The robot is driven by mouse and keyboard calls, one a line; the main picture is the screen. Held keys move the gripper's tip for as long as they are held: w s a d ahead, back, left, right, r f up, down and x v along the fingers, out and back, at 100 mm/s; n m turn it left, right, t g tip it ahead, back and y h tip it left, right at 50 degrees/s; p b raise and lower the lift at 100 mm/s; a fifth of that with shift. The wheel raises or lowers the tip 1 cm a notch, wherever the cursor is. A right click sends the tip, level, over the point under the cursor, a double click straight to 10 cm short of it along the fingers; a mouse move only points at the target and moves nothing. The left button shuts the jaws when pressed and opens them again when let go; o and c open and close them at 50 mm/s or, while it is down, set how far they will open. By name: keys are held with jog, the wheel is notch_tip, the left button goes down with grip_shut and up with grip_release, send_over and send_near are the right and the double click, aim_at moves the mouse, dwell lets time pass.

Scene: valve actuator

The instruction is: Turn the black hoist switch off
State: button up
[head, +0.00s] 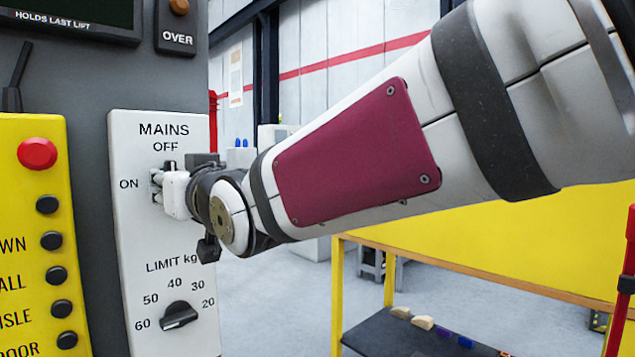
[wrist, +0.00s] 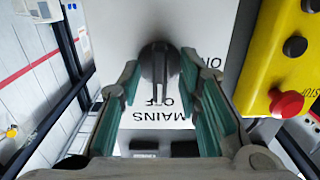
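The black switch knob (wrist: 158,65) sits on a white panel (head: 165,235) under the label MAINS. OFF is marked above it and ON to its left in the head view. In the wrist view, which shows the panel upside down, the knob's bar points toward OFF. My gripper (wrist: 160,68) is open at the panel, with one teal-padded finger on each side of the knob. Gaps show between the knob and both fingers. In the head view my gripper (head: 163,187) hides most of the knob; only a dark bit shows below OFF.
A black LIMIT kg dial (head: 179,315) is lower on the same panel. A yellow button box with a red button (head: 37,153) stands close on the left. An OVER lamp (head: 177,25) is above. A yellow-framed bench (head: 430,330) stands at right, behind my arm.

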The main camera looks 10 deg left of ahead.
jog(key=v, duration=1.1)
jog(key=shift+s+d, duration=0.3)
jog(key=w+d+f+m+h, duration=0.2)
jog(key=d+f+h, duration=0.2)
jog(key=d, duration=0.4)
jog(key=w+d+f+m+h, duration=0.1)
jog(key=d+f+m+h, duration=0.1)
jog(key=d+f+h, duration=0.4)
jog(key=s+d+f+m+g+h, duration=0.1)
jog(key=s+d+f+m+g, duration=0.2)
jog(key=d, duration=0.4)
jog(key=s+d+f+h, duration=0.1)
jog(key=s+d+f, duration=0.1)
jog(key=d+f, duration=0.45)
jog(key=s+d+f+m+g+h, duration=0.1)
jog(key=s+d+f+g, duration=0.15)
jog(key=s, duration=0.35)
jog(key=s+d+f+m+g, duration=0.1)
jog(key=s+d+f+g, duration=0.1)
jog(key=s+d, duration=0.35)
jog(key=s+d+f+m+g+h, duration=0.1)
jog(key=s+f+g, duration=0.15)
jog(key=s, duration=0.45)
notch_tip(320, 180, up, 15)
jog(key=t+p, duration=0.2)
jog(key=p, duration=1.1)
jog(key=shift+d+t, duration=0.2)
jog(key=shift+t, duration=0.1)
